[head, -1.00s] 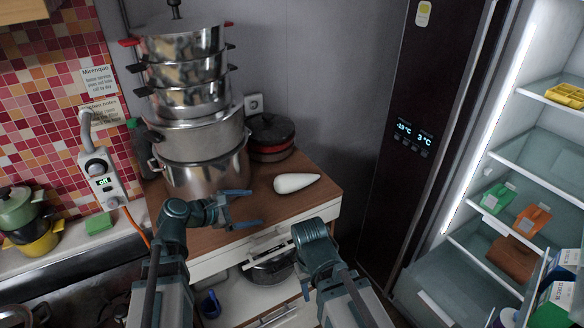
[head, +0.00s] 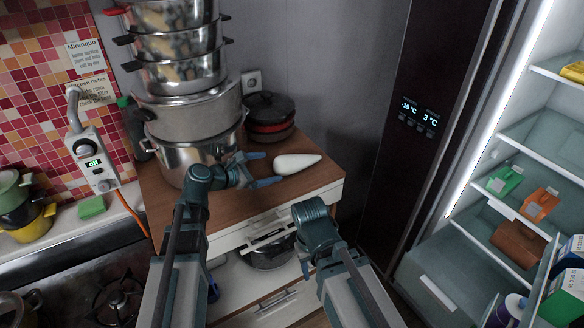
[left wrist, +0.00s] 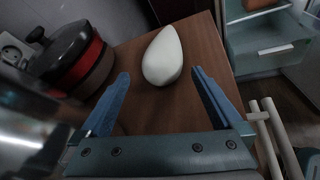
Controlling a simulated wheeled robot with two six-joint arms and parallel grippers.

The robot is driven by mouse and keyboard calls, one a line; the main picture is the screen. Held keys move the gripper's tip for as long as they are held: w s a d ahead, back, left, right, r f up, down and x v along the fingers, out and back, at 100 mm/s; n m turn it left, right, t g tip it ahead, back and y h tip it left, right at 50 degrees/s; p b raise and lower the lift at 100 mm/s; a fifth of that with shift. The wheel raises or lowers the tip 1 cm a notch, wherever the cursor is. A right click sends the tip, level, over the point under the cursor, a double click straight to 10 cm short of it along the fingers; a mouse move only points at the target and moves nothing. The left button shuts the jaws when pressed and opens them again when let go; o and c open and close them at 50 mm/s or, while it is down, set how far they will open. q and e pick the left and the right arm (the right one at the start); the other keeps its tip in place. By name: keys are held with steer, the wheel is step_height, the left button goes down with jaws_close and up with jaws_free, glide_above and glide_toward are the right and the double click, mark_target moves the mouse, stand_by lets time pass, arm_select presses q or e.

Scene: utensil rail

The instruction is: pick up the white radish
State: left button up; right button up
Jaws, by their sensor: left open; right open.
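The white radish (head: 297,163) lies on the wooden top of the cabinet (head: 318,177), its narrow end to the right in the head view. My left gripper (head: 271,169) is open, with its blue fingers just left of the radish. In the left wrist view the radish (left wrist: 162,56) lies ahead, beyond and between the two open fingertips (left wrist: 160,74), with nothing held.
A tall stack of steel pots (head: 182,85) stands close behind and left of my left gripper. A dark and red pot (head: 268,117) sits behind the radish; it also shows in the left wrist view (left wrist: 78,57). An open fridge (head: 520,180) is at right.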

mark_target(277, 167)
arm_select(q)
steer(key=shift+f+b+x, duration=0.15)
steer(key=shift+b+x, duration=0.45)
steer(key=shift+x, duration=0.75)
steer(key=shift+f+b+x, duration=0.15)
steer(key=shift+b+x, duration=0.45)
steer(key=shift+x, duration=0.7)
steer(key=shift+w+d+f, duration=0.1)
steer(key=shift+d, duration=0.1)
steer(key=shift+c, duration=0.7)
jaws_close()
